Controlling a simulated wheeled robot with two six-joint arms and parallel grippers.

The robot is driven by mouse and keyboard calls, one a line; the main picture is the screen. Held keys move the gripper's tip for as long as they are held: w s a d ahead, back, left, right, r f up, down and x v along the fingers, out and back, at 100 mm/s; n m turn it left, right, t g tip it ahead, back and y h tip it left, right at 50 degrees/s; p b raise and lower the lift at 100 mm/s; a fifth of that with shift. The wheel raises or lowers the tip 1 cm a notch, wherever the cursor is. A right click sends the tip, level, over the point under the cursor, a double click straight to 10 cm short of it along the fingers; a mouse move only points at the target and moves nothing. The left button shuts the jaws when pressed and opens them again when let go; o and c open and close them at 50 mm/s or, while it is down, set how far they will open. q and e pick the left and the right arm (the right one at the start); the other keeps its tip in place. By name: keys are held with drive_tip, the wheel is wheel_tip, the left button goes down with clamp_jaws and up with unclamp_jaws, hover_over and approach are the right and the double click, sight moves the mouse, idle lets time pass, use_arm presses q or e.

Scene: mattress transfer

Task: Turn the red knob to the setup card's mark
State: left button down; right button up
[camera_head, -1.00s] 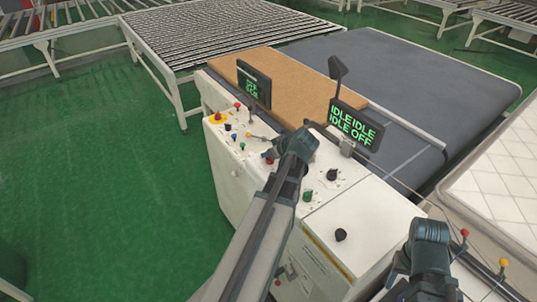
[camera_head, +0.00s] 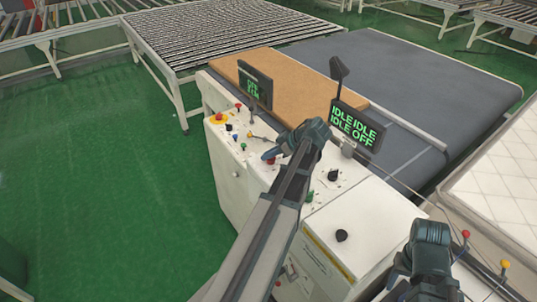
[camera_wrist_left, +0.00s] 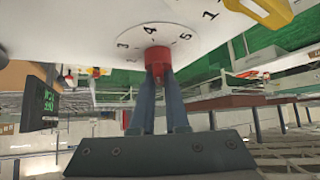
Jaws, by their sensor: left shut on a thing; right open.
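In the left wrist view the red knob (camera_wrist_left: 157,57) sits on a white dial (camera_wrist_left: 190,38) with printed numbers. The 3, 4 and 5 lie around it, the 4 directly above it in the picture. My left gripper (camera_wrist_left: 158,74) is shut on the knob, a finger on each side. In the head view my left gripper (camera_head: 272,154) reaches the sloped white panel (camera_head: 290,172), largely covering the knob. The knob's pointer cannot be made out. My right gripper (camera_head: 402,288) is at the lower right, away from the panel, its fingertips barely visible. I cannot identify the setup card.
The panel also carries a yellow-ringed red button (camera_head: 217,118), a green knob (camera_head: 309,196) and black knobs (camera_head: 341,235). Two dark displays stand behind; the right one (camera_head: 356,126) reads IDLE and OFF. A quilted mattress (camera_head: 500,182) lies at right. Green floor is clear at left.

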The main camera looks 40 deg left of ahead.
use_arm(q)
drive_tip(key=shift+s+d+f+n+g, duration=0.2)
drive_tip(key=shift+d+n+g, duration=0.1)
drive_tip(key=shift+n+g, duration=0.15)
drive_tip(key=c, duration=0.9)
unclamp_jaws()
drive_tip(key=shift+w, duration=0.3)
drive_tip(key=shift+d+r+p, duration=0.2)
drive_tip(key=shift+r+p, duration=0.3)
drive_tip(key=shift+p+v, duration=4.4)
drive_tip(key=shift+v, duration=2)
